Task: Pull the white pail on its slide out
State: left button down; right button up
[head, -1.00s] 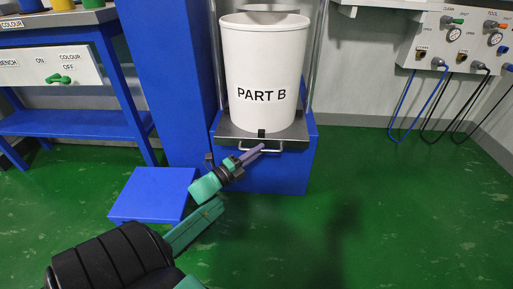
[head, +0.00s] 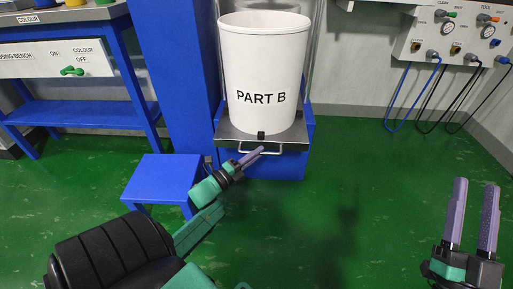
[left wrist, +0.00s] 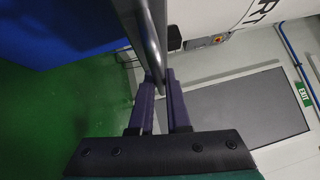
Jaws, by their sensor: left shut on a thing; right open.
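The white pail (head: 264,75) marked PART B stands upright on a grey metal slide plate (head: 228,132), which juts out over a blue base (head: 262,168). A pale bar handle (head: 285,150) is on the plate's front edge. My left gripper (head: 261,150) is shut on this handle; its fingertips hide part of it. In the left wrist view the handle (left wrist: 152,45) runs as a grey bar between the fingers (left wrist: 162,85), and part of the pail (left wrist: 215,18) shows at the top. My right gripper (head: 473,215) is open and empty at the lower right, apart from everything.
A low blue step (head: 160,177) stands left of the base, close to my left gripper. A blue bench (head: 85,113) is at the left. A wall panel (head: 458,35) with gauges and hanging hoses is at the upper right. The green floor (head: 365,170) right of the base is clear.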

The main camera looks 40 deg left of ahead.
notch_tip(320, 180, down, 19)
jog(key=s+a+m+g+h+p, duration=0.1)
jog(key=s+a+g+h+p, duration=0.15)
jog(key=g, duration=0.35)
pick_arm(q)
jog(key=s+d+p, duration=0.3)
jog(key=s+d, duration=0.4)
jog(key=s, duration=0.2)
pick_arm(e)
jog(key=s+f+g, duration=0.6)
jog(key=s+f, duration=0.4)
jog(key=f, duration=0.1)
jog(key=shift+s+f+m, duration=0.3)
jog(key=shift+f, duration=0.1)
jog(key=shift+d, duration=0.1)
pick_arm(q)
jog(key=c, duration=1.2)
grip_release()
jog(key=shift+r, duration=0.1)
jog(key=shift+o, duration=0.2)
jog(key=shift+s, duration=0.1)
